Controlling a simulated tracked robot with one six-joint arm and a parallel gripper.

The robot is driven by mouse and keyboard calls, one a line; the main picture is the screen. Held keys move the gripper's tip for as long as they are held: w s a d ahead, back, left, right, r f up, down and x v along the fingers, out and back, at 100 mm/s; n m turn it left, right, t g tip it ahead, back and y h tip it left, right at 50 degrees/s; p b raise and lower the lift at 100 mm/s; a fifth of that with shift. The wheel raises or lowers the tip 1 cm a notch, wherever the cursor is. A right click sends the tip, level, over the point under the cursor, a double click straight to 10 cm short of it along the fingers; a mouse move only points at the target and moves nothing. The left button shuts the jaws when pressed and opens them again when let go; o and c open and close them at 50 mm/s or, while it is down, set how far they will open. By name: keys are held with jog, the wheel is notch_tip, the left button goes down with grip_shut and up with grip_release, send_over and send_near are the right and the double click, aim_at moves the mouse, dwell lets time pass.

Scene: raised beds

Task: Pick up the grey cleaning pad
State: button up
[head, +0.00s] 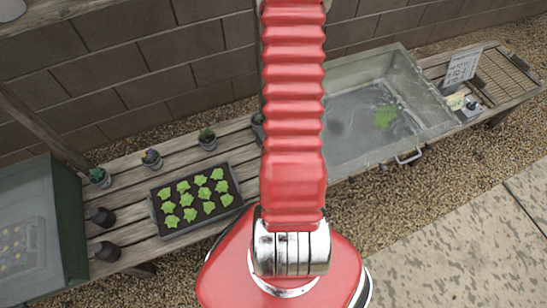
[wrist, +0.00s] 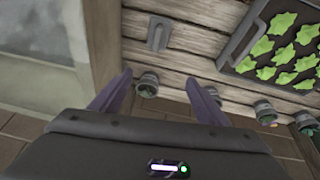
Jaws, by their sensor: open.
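A small grey piece with a raised, handle-like part (wrist: 157,33) lies on the wooden bench in the wrist view; I cannot tell if it is the grey cleaning pad. No other thing in either view is clearly the pad. My gripper (wrist: 159,77) is open and empty in the wrist view, its two dark fingers spread apart. The grey piece is beyond the fingertips, with a small potted plant (wrist: 148,84) nearer, between the fingers in the picture. In the head view my red arm covers the middle and my gripper is not seen.
The slatted bench (head: 133,185) carries a seedling tray (head: 195,200), small pots and two dark items (head: 102,216) (head: 105,251). A glazed box (head: 68,215) stands at left. A metal basin (head: 345,145) and a white sign (head: 461,68) are at right. A block wall stands behind.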

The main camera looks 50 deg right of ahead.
jog(key=s+f+m, duration=0.1)
jog(key=s+f, duration=0.3)
jog(key=f, duration=0.2)
jog(key=shift+s+f, duration=0.15)
jog(key=shift+f, duration=0.15)
jog(key=shift+f, duration=0.1)
jog(key=shift+x, duration=4.1)
jog(key=shift+a+f, duration=0.1)
jog(key=shift+w+d+r+x, duration=0.1)
jog(key=shift+w+x, duration=0.05)
jog(key=shift+x, duration=0.75)
jog(key=shift+w+d+r+x, duration=0.1)
jog(key=shift+w+x, duration=0.05)
jog(key=shift+x, duration=0.7)
jog(key=shift+w+x, duration=0.2)
jog(key=shift+x, duration=0.7)
jog(key=shift+c, duration=0.4)
